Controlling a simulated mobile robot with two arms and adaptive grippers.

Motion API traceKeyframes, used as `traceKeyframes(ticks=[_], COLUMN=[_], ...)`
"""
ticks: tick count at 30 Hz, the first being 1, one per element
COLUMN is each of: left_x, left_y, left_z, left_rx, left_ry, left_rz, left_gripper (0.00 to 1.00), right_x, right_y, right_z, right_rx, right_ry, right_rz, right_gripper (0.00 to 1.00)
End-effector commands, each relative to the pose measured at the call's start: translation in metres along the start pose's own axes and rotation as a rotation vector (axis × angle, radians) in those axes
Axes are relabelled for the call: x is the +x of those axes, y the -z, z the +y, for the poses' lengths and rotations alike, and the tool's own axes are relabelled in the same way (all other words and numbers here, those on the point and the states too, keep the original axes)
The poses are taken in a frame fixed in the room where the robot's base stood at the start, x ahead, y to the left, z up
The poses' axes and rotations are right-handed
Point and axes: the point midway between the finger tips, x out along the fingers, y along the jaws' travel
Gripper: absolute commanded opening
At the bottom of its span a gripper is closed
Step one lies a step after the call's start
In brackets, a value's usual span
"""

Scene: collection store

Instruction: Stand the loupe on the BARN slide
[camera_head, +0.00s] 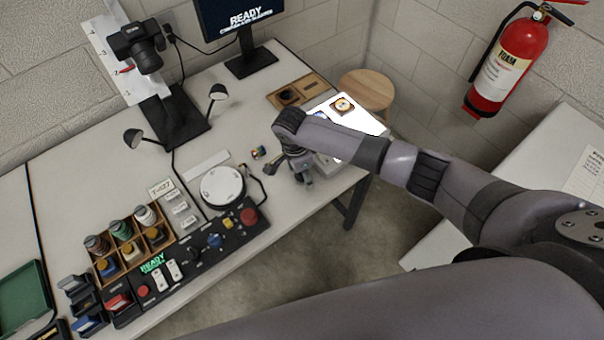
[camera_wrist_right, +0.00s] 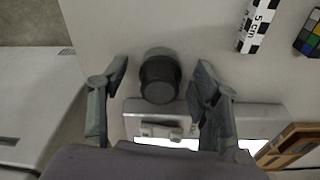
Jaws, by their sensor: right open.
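A short dark cylinder (camera_wrist_right: 160,78), which looks like the loupe, stands on the desk beside the light box (camera_wrist_right: 205,107) in the right wrist view. My right gripper (camera_wrist_right: 160,82) is open, with one finger on each side of the cylinder and gaps showing. In the head view my right gripper (camera_head: 289,171) is low over the desk's right part, and the loupe cannot be made out there. The lit light box (camera_head: 368,123) carries a slide (camera_head: 343,105) with an orange middle; a bluish one is partly hidden by my arm. No slide's label is readable. My left gripper is not in view.
A wooden tray (camera_head: 312,84) with a dark round item lies behind the light box. A control panel (camera_head: 195,252), a white dial (camera_head: 222,186), a rack of small bottles (camera_head: 128,243) and a camera stand (camera_head: 175,120) are to the left. A checkered scale bar (camera_wrist_right: 257,25) lies nearby.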

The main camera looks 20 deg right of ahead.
Motion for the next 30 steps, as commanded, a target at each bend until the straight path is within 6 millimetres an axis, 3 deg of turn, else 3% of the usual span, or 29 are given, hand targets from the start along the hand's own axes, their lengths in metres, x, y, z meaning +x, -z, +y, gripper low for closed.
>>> traceKeyframes(ticks=[26,30], left_x=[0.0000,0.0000], left_y=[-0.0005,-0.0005], left_z=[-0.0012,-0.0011], left_rx=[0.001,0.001], left_ry=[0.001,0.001], left_rz=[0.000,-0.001], left_gripper=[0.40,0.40], right_x=[-0.0006,-0.0007], right_y=[0.0000,0.0001], right_z=[0.0000,0.0000], right_rx=[0.000,0.000], right_ry=[0.000,0.000], right_rz=[0.000,0.000], right_gripper=[0.03,0.02])
